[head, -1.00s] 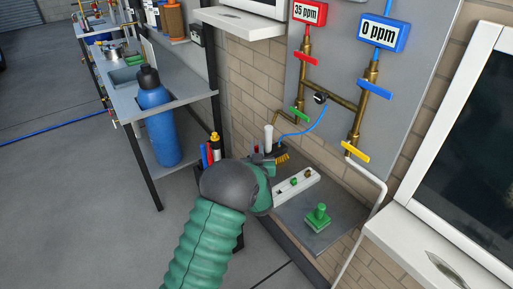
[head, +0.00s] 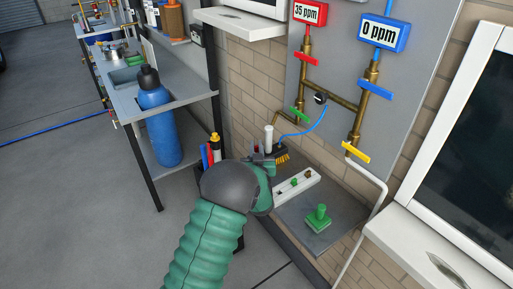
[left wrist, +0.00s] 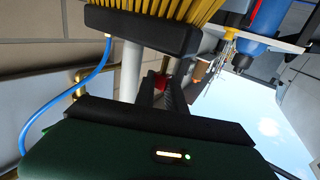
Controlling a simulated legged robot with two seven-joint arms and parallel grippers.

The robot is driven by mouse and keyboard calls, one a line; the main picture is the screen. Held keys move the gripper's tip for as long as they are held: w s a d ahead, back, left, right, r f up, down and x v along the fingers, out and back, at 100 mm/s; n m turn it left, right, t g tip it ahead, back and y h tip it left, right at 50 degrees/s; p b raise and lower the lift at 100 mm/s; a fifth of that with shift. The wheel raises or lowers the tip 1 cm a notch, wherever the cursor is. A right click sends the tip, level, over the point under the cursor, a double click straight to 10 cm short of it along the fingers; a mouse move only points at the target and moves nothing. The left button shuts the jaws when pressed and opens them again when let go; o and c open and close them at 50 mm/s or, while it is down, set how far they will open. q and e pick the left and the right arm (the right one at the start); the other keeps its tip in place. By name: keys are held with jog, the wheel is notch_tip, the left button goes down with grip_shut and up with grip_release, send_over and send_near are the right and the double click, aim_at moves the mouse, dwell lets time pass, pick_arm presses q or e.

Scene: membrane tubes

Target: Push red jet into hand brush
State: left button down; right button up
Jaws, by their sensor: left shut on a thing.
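My left gripper (head: 264,164) is over the near edge of the grey shelf, seen partly from behind. In the left wrist view its dark fingers (left wrist: 163,98) are closed around a small red jet (left wrist: 160,81), of which only a little shows. The hand brush has a black body (left wrist: 140,36) and yellow bristles (left wrist: 155,8), and lies just beyond the fingertips. In the head view the brush bristles (head: 282,156) show beside the gripper. Whether the jet touches the brush cannot be told. My right gripper is not in view.
A white holder (head: 305,181) with green and brass jets lies on the shelf (head: 345,212), beside a green stamp-like piece (head: 318,217). A white post (head: 268,139) stands behind the brush. A blue hose (head: 318,122) hangs from the pipes. Pens (head: 212,150) stand to the left.

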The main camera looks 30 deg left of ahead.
pick_arm(q)
jog(key=shift+f+b, duration=0.15)
jog(key=shift+b, duration=0.15)
dwell(0.7)
dwell(0.5)
jog(key=shift+w+d+r, duration=0.1)
jog(key=shift+d+r, duration=0.1)
jog(key=shift+d, duration=0.05)
dwell(1.2)
jog(key=shift+f+b, duration=0.2)
jog(key=shift+b, duration=0.25)
